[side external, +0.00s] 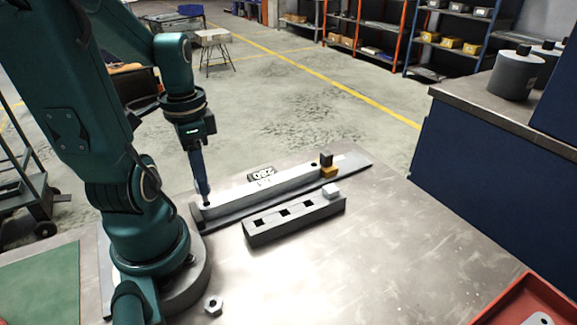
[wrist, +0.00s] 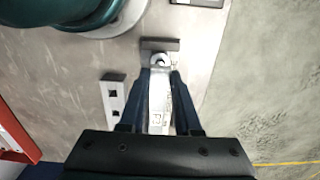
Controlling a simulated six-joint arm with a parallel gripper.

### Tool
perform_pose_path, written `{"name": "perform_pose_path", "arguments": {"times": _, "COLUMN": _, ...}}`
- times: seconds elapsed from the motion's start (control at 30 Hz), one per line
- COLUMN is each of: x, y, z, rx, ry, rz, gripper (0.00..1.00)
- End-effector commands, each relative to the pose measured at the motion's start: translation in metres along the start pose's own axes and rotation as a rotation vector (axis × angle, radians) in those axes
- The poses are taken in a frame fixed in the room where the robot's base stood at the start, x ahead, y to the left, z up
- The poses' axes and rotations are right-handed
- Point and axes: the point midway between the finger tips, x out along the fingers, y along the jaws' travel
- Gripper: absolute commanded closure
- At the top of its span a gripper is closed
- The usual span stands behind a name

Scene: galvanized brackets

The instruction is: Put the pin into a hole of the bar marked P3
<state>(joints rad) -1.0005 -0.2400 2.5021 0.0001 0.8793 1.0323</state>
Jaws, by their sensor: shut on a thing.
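A long pale metal bar (side external: 255,189) lies on the bench, with a round hole near its right end. In the wrist view the bar (wrist: 157,98) runs between my fingers.
A grey block (side external: 272,231) with square holes lies in front of the bar, a white piece (side external: 331,191) at its right end. A dark-and-yellow stop (side external: 328,168) stands at the bar's far end. A nut (side external: 213,305) and red tray (side external: 520,300) are nearer. The front-middle bench is clear.

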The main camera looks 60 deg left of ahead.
Motion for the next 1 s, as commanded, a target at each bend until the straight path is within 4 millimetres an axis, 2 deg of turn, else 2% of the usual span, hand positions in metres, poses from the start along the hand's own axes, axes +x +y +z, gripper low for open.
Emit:
{"name": "perform_pose_path", "arguments": {"times": 0.57, "x": 0.0001, "y": -0.0001, "z": 0.0000, "rx": 0.000, "ry": 0.000, "rz": 0.000, "gripper": 1.00}}
{"name": "perform_pose_path", "arguments": {"times": 1.0, "x": 0.0088, "y": 0.0003, "z": 0.0002, "rx": 0.000, "ry": -0.001, "rz": 0.002, "gripper": 1.00}}
